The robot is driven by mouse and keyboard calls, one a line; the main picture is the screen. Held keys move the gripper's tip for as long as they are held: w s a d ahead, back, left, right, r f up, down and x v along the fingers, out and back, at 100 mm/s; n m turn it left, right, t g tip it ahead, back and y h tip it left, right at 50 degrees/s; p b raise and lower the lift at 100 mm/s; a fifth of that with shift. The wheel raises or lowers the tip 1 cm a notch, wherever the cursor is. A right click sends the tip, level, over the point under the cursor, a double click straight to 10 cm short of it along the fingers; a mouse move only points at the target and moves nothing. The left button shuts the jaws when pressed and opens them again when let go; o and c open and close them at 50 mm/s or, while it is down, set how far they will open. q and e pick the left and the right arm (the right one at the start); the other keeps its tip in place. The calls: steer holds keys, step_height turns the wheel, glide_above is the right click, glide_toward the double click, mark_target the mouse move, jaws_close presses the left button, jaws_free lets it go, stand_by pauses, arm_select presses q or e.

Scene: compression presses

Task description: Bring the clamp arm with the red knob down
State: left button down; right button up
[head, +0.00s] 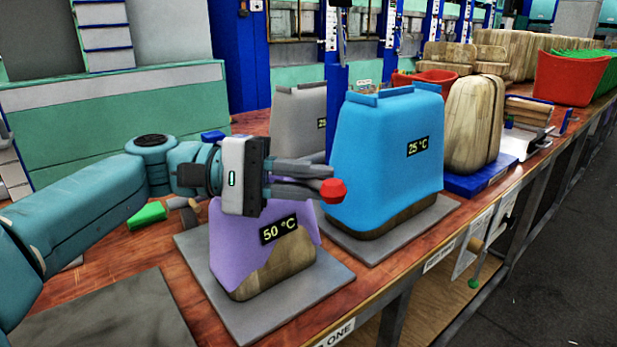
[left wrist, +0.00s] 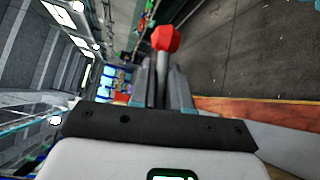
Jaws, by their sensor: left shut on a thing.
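The red knob (head: 333,190) sits at the tip of my left gripper (head: 308,180), just above and in front of the purple cover. In the left wrist view the red knob (left wrist: 166,38) tops a grey rod that runs between the two fingers (left wrist: 162,88). My left gripper is shut on this rod, the clamp arm, just below the knob. The rest of the clamp arm is hidden behind the gripper. My right gripper is not in view.
A purple cover (head: 235,245) marked 50 °C drapes a wooden form on a grey plate (head: 335,272). A blue cover (head: 385,150) marked 25 °C stands close on the right, with a grey cover (head: 298,118) behind.

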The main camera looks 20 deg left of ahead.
arm_select(q)
steer(key=c, duration=1.2)
jaws_free()
steer(key=shift+a+r, duration=0.1)
steer(key=shift+a, duration=0.05)
steer(key=f+p+v, duration=0.1)
steer(key=p+v, duration=0.2)
steer(key=v, duration=1.3)
steer(key=shift+r, duration=0.4)
steer(key=shift+s, duration=0.1)
